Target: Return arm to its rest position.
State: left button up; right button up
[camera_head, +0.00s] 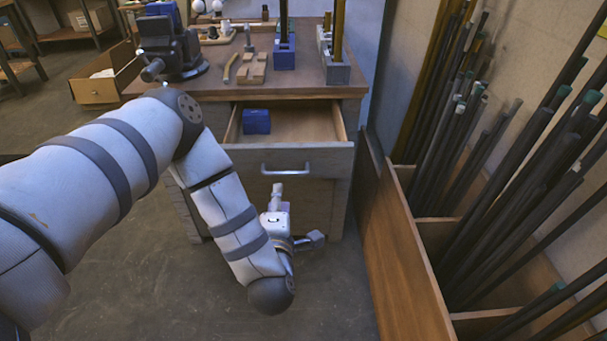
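My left arm (228,220) comes in from the left, bends at a high elbow and reaches down in front of the wooden cabinet. Its wrist and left gripper (277,205) are small and partly turned away, below the handle of the open drawer (318,160). Whether the fingers are apart or closed cannot be made out, and I see no object clearly held. My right arm and gripper are out of the picture. A blue box (256,121) lies in the left part of the drawer.
A dark vise (170,50), wooden pieces (252,68) and a blue block (284,55) stand on the bench top. A wooden rack (400,265) with several long dark rods is close on the right. Bare floor (180,290) lies before the cabinet.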

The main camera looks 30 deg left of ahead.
pick_arm(q)
jog(key=s+d+f+m+g+h+p, duration=0.1)
jog(key=s+d+f+m+g+h, duration=0.4)
jog(key=s+m, duration=0.35)
jog(key=s+d+f+m+g+h+p, duration=0.1)
jog(key=s+d+f+m+g+h, duration=0.15)
jog(key=s+d+f+m, duration=0.55)
jog(key=s+a+r+m+g, duration=0.1)
jog(key=s+a+m+g, duration=0.2)
jog(key=s, duration=0.8)
jog(key=s+a+r+m+g, duration=0.1)
jog(key=s+a+m+g, duration=0.2)
jog(key=s, duration=0.8)
jog(key=shift+s+r+m+g, duration=0.15)
jog(key=shift+r+m+g, duration=0.15)
jog(key=shift+m+g, duration=0.7)
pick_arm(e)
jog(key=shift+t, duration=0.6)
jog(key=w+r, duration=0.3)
pick_arm(q)
jog(key=shift+a+n+h, duration=0.1)
jog(key=shift+n+h, duration=0.15)
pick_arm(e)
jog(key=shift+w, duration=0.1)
